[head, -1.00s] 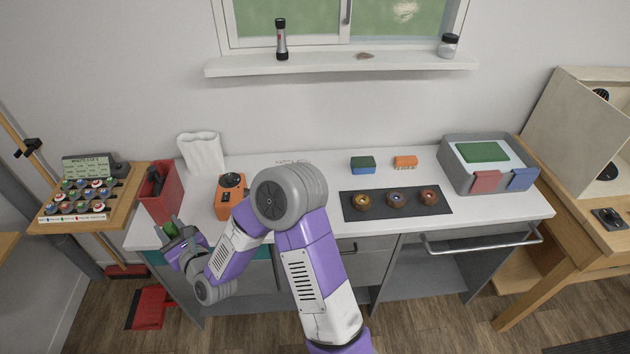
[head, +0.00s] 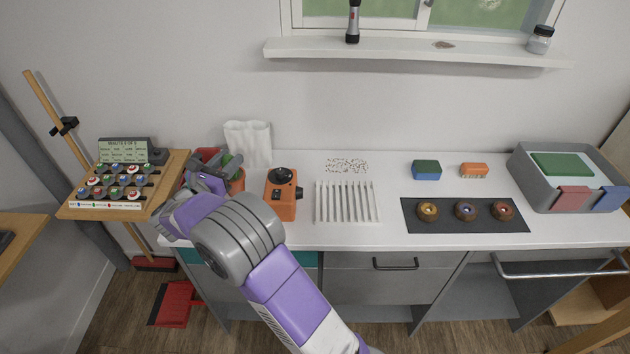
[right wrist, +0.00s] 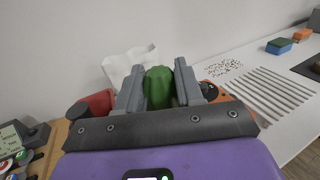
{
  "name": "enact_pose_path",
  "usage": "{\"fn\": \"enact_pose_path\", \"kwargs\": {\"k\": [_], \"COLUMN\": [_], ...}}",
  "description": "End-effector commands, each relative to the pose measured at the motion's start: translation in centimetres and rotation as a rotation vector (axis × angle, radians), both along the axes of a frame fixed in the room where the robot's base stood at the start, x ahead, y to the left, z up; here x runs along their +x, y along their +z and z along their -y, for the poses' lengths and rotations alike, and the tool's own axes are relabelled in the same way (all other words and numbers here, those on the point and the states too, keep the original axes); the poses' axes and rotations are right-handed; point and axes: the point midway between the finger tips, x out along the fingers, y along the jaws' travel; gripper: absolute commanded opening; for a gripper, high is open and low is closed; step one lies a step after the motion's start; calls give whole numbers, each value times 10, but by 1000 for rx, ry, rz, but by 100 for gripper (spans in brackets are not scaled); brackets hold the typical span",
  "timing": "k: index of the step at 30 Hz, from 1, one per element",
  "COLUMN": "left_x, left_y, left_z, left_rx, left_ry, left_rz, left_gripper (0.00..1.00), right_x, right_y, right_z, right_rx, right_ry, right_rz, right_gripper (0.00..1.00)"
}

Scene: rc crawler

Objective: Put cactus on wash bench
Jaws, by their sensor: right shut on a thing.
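The green cactus (head: 229,162) shows at the left end of the white-topped bench (head: 345,236). In the right wrist view the cactus (right wrist: 159,88) stands upright between the two grey fingers. My right gripper (head: 213,172) is shut on it; in the right wrist view the fingers (right wrist: 160,82) flank it closely. An orange-brown patch below the green in the head view looks like its pot, mostly hidden by my gripper. I cannot tell whether it touches the bench top. My left gripper is not in view.
An orange device (head: 282,200) and a white ribbed rack (head: 346,202) stand right of the gripper. A white bag (head: 248,143) is behind. A dark mat (head: 464,228) holds three round parts. Bare bench top lies between rack and mat.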

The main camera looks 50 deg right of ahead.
Motion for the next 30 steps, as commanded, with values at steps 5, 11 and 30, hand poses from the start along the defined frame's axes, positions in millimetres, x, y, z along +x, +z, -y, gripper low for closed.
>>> {"fn": "enact_pose_path", "kwargs": {"k": [5, 11, 30], "left_x": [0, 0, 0], "left_y": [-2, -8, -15], "left_z": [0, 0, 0], "left_rx": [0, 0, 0], "left_ry": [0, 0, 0], "left_rz": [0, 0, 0], "left_gripper": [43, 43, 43], "right_x": [0, 0, 0], "right_y": [-11, -50, -100], "right_z": [0, 0, 1], "right_rx": [-2, -2, -2], "right_ry": [1, 3, 2], "right_rz": [-4, -4, 2], "right_gripper": [0, 0, 0]}}
